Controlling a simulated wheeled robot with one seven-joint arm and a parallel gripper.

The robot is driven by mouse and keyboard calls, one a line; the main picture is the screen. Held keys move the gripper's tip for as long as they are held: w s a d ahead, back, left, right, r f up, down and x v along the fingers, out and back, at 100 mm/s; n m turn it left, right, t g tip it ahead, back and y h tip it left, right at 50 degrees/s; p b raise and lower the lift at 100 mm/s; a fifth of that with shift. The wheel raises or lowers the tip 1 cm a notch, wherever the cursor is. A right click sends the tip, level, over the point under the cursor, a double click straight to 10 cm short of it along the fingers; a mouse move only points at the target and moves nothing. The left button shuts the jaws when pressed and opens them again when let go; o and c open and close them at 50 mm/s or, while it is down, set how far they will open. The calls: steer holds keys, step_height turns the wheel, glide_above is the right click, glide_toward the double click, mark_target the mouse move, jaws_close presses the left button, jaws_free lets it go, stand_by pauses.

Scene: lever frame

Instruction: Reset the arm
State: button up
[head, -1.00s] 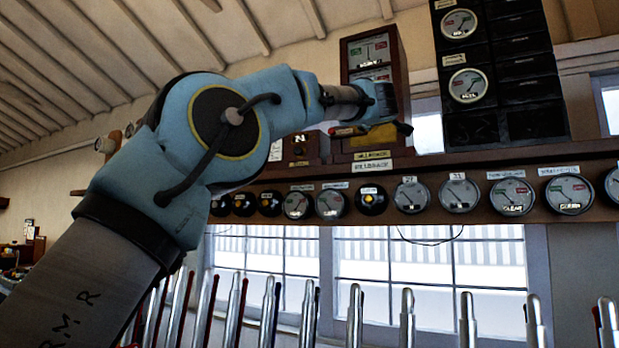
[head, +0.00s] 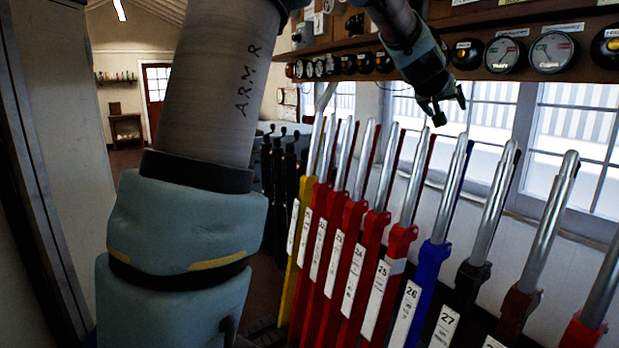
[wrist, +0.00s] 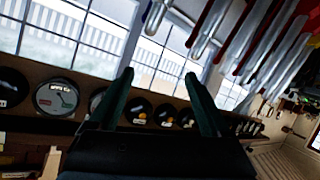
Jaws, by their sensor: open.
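My gripper (head: 448,108) hangs at the top right of the head view, in front of the windows and below the gauge shelf. It points down above the lever tops, apart from them, and is empty. In the wrist view its two dark green fingers (wrist: 158,105) stand apart with nothing between them. My arm's grey link marked "ARM R" and its blue joint fill the left middle of the head view.
A row of levers stands below: a yellow one (head: 298,245), several red ones (head: 345,260), a blue one 26 (head: 427,275) and a dark one 27 (head: 462,290). Gauges (head: 553,52) line the shelf. Open floor and a red door (head: 157,90) lie at far left.

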steer(key=s+a+f+g+y, duration=0.2)
steer(key=a+f+y, duration=0.1)
steer(key=a+f, duration=1.1)
steer(key=s+a+f+n+g+y, duration=0.1)
steer(key=s+a+f+g, duration=0.1)
steer(key=s+a+f, duration=0.3)
steer(key=s+a+f+n+g+y, duration=0.1)
steer(key=s+a+f+g+y, duration=0.1)
steer(key=s+a+f, duration=0.3)
steer(key=s+a+f+n+g+y, duration=0.1)
steer(key=s+a+f, duration=0.4)
steer(key=s+a, duration=0.5)
steer(key=a+g+y, duration=0.1)
steer(key=a, duration=0.4)
steer(key=shift+s+a+g, duration=0.25)
steer(key=shift+a+g, duration=0.05)
steer(key=shift+a, duration=0.1)
